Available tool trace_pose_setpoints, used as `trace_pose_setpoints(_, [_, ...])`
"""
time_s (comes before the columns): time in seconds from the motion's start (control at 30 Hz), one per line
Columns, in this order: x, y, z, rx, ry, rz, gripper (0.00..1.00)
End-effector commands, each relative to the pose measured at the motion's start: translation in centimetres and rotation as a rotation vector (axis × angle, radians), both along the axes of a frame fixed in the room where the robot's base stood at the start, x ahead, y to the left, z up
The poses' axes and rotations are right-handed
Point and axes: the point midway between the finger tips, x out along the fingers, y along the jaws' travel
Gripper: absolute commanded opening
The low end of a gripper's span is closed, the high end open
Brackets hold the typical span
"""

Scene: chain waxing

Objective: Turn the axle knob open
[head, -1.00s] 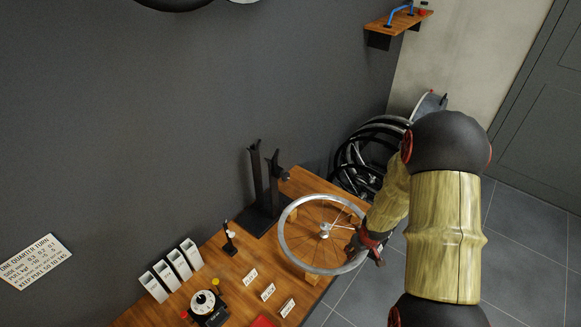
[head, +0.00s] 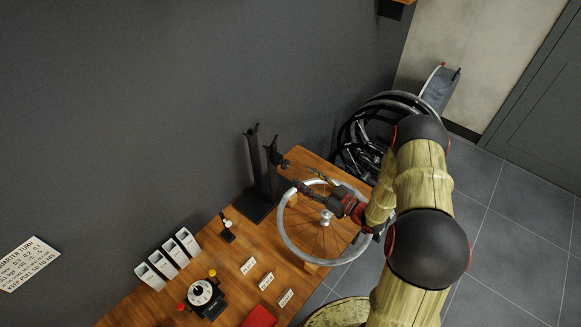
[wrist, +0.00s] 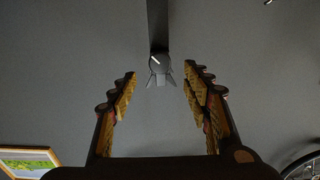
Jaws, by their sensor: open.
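The axle knob (wrist: 159,62) is a dark round knob with a white mark on a dark upright post, in the upper middle of the wrist view. In the head view it shows as a small dark knob (head: 285,164) on the right side of the black two-post stand (head: 255,175). My gripper (head: 306,178) is open and empty, above the wheel and to the right of the stand. In the wrist view its two fingers (wrist: 160,80) point up the picture, with the knob between and just beyond their tips, apart from them.
A spoked wheel (head: 284,237) lies on blocks on the wooden bench (head: 240,270) under my gripper. White holders (head: 165,258), a black dial box (head: 205,295) and small cards stand along the bench. More wheels (head: 350,150) lean in the corner. A grey wall is behind the stand.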

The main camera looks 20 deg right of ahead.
Motion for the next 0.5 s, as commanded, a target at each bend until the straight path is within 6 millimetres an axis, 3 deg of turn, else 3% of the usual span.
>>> trace_pose_setpoints(0.5, [5.6,3.7,0.0,0.000,-0.002,0.001,0.49])
